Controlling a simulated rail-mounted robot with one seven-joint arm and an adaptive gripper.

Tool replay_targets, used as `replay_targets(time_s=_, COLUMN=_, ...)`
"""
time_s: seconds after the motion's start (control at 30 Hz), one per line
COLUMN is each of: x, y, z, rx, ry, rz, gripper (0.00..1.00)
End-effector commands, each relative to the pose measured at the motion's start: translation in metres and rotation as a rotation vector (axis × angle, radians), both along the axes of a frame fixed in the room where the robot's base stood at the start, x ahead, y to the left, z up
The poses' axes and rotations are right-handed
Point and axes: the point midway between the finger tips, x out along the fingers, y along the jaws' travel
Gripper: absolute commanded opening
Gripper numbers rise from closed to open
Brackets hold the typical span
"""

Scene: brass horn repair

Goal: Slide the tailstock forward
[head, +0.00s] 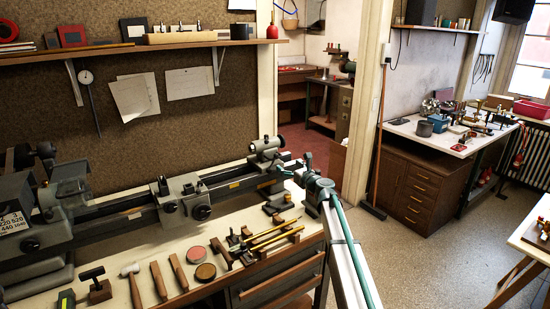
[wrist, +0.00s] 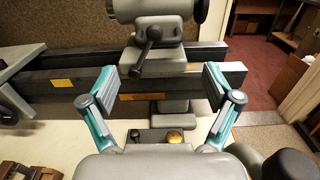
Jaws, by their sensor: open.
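The grey tailstock (head: 267,150) sits on the right end of the lathe bed (head: 140,206). In the wrist view the tailstock (wrist: 158,12) is at the top centre, and its dark lever (wrist: 149,47) hangs down in front of it. My gripper (wrist: 166,75) is open and empty. Its two teal-and-grey fingers are spread left and right, below and on the near side of the tailstock. The bed rails lie beyond the fingers. I cannot tell whether a finger touches anything. In the head view the gripper is small beside the bed's right end.
A carriage (head: 182,200) stands on the bed, left of the tailstock. A mallet (head: 132,284), round tins (head: 205,271) and brass rods (head: 272,238) lie on the bench front. A wall shelf (head: 150,45) runs above the lathe. The floor at right is open.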

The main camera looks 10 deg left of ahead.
Motion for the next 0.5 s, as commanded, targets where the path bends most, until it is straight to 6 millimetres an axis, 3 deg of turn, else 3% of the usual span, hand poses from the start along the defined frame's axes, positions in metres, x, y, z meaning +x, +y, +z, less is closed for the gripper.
replay_targets(time_s=0.5, x=0.064, y=0.054, z=0.002, rx=-0.002, ry=-0.001, rz=0.002, gripper=0.89)
